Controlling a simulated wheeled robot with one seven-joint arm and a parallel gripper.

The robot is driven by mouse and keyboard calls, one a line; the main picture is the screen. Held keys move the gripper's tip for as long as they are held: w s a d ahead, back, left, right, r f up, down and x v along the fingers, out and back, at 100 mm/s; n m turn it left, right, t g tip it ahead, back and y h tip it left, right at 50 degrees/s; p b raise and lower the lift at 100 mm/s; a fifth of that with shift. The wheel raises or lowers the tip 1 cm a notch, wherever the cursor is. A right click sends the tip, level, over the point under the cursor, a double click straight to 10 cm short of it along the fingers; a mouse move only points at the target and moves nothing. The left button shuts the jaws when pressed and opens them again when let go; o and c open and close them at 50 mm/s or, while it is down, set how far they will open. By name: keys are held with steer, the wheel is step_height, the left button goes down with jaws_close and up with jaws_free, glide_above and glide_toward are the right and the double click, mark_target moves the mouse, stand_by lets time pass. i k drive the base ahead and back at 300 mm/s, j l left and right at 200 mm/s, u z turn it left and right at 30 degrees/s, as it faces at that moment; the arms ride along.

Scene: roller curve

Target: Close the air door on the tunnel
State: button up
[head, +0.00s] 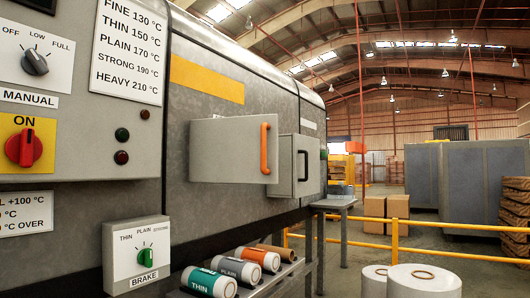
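The tunnel (235,80) is a long grey machine body running from the left towards the back right in the head view. On its side, a grey door panel (225,155) with an upright orange handle (265,148) stands out from the wall, apparently swung open. Just beyond it is a second, smaller grey panel (285,160) with a dark handle (303,166), partly hidden by the first. No readable label shows which of the two is the air door. My gripper is not in view.
A control panel (70,200) with knobs and lamps fills the left. Below the doors, a low rack (270,284) holds several rolls. White rolls (423,284) and a yellow rail (430,244) stand at right. Some open floor shows between the tunnel and the rail.

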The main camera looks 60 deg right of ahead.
mark_target(243, 150)
steer(key=k+l+z, duration=0.1)
steer(key=z, duration=1.6)
